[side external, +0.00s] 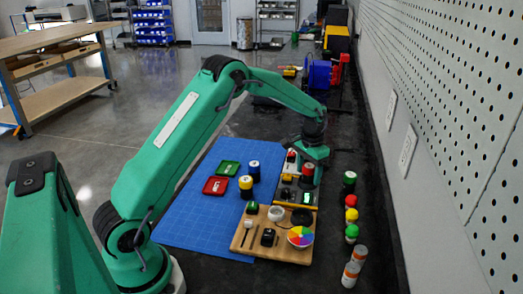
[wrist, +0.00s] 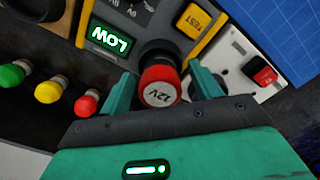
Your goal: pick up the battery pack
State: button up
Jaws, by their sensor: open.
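The battery pack (wrist: 161,87), a dark cylinder with a red top marked 12V, stands between my fingers in the wrist view. In the side external view this red-topped pack (side external: 307,169) is by the tester. My gripper (wrist: 163,92) is open, with one teal finger on each side of the pack; I cannot tell whether either touches it. In the side external view my gripper (side external: 313,165) is low over the same spot, and part of it is hard to make out. The tester (wrist: 122,14) has a lit LOW display and a yellow TEST button.
Close by are a red rocker switch (wrist: 264,75) and green, yellow and red capped pieces (wrist: 47,90). A wooden board (side external: 240,245) with small items lies in front. Yellow (side external: 246,182) and blue (side external: 254,165) topped cylinders and red and green trays (side external: 216,186) are on the blue mat (side external: 185,222).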

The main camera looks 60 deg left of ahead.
aim_at(310, 167)
jog(key=c, duration=1.2)
jog(key=shift+r, duration=0.2)
jog(key=shift+r, duration=0.55)
jog(key=r, duration=0.3)
jog(key=shift+d+r, duration=0.1)
jog(key=shift+d, duration=0.25)
jog(key=s+d+r, duration=0.1)
jog(key=d+r, duration=0.1)
jog(key=d, duration=0.1)
jog(key=s+d+r, duration=0.1)
jog(key=d+r, duration=0.1)
jog(key=d, duration=0.2)
jog(key=s+d+r, duration=0.2)
jog(key=d, duration=0.1)
jog(key=shift+d+r, duration=0.15)
jog(key=shift+r, duration=0.05)
